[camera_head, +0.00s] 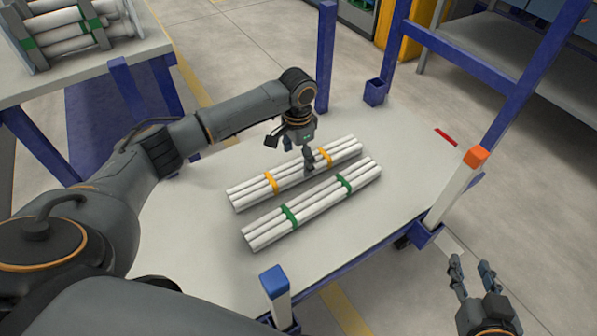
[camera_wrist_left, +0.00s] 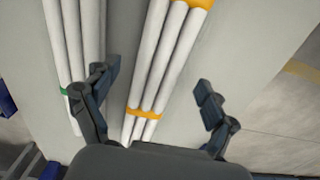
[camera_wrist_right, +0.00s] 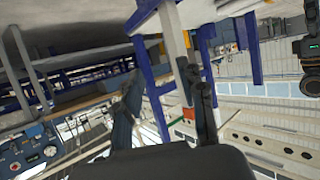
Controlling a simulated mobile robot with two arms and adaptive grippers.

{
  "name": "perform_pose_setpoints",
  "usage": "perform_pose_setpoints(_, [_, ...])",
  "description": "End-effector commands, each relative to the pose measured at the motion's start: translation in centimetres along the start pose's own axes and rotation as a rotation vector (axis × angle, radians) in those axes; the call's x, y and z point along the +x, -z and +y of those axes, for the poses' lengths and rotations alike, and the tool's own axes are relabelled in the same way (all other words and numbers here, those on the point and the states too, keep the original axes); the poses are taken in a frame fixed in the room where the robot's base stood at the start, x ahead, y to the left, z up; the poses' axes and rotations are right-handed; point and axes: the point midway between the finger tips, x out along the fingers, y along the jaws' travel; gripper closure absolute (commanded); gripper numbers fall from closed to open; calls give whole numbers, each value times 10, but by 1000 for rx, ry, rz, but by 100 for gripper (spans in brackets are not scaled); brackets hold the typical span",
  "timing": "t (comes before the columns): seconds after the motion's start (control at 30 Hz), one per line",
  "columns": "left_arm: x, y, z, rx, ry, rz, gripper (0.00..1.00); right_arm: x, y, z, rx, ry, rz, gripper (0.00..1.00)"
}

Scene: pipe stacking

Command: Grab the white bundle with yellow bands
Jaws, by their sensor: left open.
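The white bundle with yellow bands (camera_head: 292,177) lies on the grey table, the farther of two parallel pipe bundles. My left gripper (camera_head: 308,158) is over the middle of this bundle, pointing down. In the left wrist view, the open fingers (camera_wrist_left: 155,87) stand on either side of the white pipes (camera_wrist_left: 163,55), and the bands show above and below them. I cannot tell how far the fingertips are above the table. My right gripper (camera_head: 472,277) is open and empty, off the table's right front side; its parted fingers also show in the right wrist view (camera_wrist_right: 165,88).
A white bundle with green bands (camera_head: 318,203) lies close beside the yellow-banded one, nearer to me. Posts with an orange cap (camera_head: 476,156) and a blue cap (camera_head: 274,281) rise at the table's edge. A second table (camera_head: 90,72) with racked pipes stands at upper left.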

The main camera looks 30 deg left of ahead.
Motion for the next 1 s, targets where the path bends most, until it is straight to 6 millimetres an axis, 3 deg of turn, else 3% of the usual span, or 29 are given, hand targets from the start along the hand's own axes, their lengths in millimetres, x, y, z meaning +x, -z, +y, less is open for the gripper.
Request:
perform_pose_setpoints(0.4, [35, 2, 1, 2, 0, 0, 15, -3, 74, -10, 3, 24, 404, 60])
perform_pose_setpoints(0.77, [38, 2, 1, 3, 0, 0, 15, -7, 84, -12, 4, 27, 454, 60])
perform_pose_setpoints(1.0, [38, 2, 1, 2, 0, 0, 62, -7, 83, -12, 4, 27, 453, 60])
